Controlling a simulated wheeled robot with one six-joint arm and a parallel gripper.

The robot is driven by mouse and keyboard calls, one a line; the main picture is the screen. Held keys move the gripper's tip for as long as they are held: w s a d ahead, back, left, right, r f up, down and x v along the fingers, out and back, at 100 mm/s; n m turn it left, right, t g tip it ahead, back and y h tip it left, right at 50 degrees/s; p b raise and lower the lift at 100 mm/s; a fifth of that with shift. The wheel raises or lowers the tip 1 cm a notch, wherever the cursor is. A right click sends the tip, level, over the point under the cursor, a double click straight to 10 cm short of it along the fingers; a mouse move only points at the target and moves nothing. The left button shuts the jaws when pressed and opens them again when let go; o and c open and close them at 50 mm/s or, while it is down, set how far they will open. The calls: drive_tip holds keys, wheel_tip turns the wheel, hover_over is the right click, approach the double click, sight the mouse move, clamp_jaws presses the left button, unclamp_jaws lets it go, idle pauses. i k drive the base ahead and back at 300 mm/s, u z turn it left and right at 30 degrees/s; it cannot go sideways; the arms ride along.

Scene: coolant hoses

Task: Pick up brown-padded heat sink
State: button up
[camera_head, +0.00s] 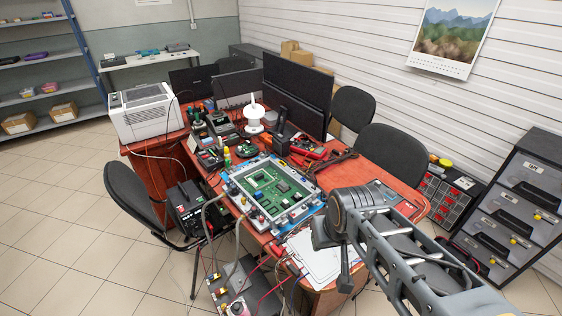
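A green circuit board (262,197) sits in a light, blue-cornered frame on the red-brown desk. Small parts lie on and around it, too small to tell apart. I cannot make out a brown-padded heat sink among them. My arm (405,262) reaches in from the lower right, and its joint is near the desk's front right edge. I cannot make out my gripper's fingers, and the arm hides part of the desk behind it.
Grey hoses (237,238) and red cables run by the frame's front left. Chairs (133,195) and a drawer cabinet (520,205) flank the desk. Floor at left is clear.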

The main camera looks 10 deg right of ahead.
sight(282, 185)
drive_tip(key=u, duration=1.65)
drive_tip(key=k, duration=0.8)
drive_tip(key=z, duration=1.2)
drive_tip(key=i, duration=1)
